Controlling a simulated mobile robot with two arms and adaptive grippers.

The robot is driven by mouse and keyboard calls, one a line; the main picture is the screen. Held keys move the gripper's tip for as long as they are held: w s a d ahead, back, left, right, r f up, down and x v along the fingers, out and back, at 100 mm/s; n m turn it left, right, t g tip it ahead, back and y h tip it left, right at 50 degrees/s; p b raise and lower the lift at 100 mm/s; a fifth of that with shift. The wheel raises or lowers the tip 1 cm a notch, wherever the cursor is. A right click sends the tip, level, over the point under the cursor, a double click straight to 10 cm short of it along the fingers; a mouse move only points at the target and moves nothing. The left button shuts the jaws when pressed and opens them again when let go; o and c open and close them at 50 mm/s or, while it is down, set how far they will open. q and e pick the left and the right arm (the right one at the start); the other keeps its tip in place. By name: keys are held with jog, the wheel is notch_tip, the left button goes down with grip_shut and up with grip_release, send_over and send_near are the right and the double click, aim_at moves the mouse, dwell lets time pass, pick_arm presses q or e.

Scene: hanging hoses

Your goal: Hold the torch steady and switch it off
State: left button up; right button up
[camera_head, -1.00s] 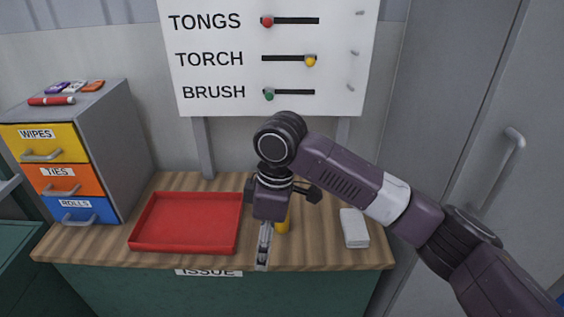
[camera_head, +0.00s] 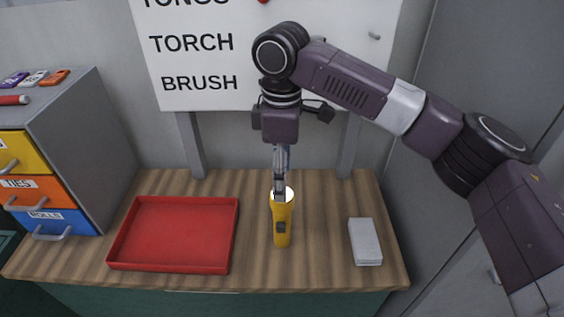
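The yellow torch (camera_head: 282,222) appears to stand upright on the wooden counter, between the red tray and a pale block. Its wider head is at the top with a bright white lens face, and a dark switch shows on its near side. My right gripper (camera_head: 280,188) points down at the torch's head, its fingertips overlapping the top in the picture. The fingers are seen edge-on, so I cannot tell their opening or whether they touch the torch. My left gripper is not in view.
The red tray (camera_head: 122,260) lies left of the torch and the pale block (camera_head: 366,243) lies right. A drawer cabinet (camera_head: 85,130) stands at far left. A white board (camera_head: 200,60) reading TORCH and BRUSH rises behind. Bare counter lies around the torch.

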aim_at(281, 212)
jog(key=shift+s+f, duration=0.2)
jog(key=shift+f, duration=0.25)
jog(key=f, duration=0.3)
jog(key=f+p, duration=0.1)
jog(key=shift+s+f, duration=0.25)
jog(key=shift+s, duration=0.1)
jog(key=shift+f, duration=0.8)
jog(key=shift+w, duration=0.1)
jog(key=c, duration=0.9)
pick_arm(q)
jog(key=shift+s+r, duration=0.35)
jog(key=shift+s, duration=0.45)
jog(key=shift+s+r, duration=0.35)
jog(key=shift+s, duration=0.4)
pick_arm(e)
jog(key=c, duration=0.5)
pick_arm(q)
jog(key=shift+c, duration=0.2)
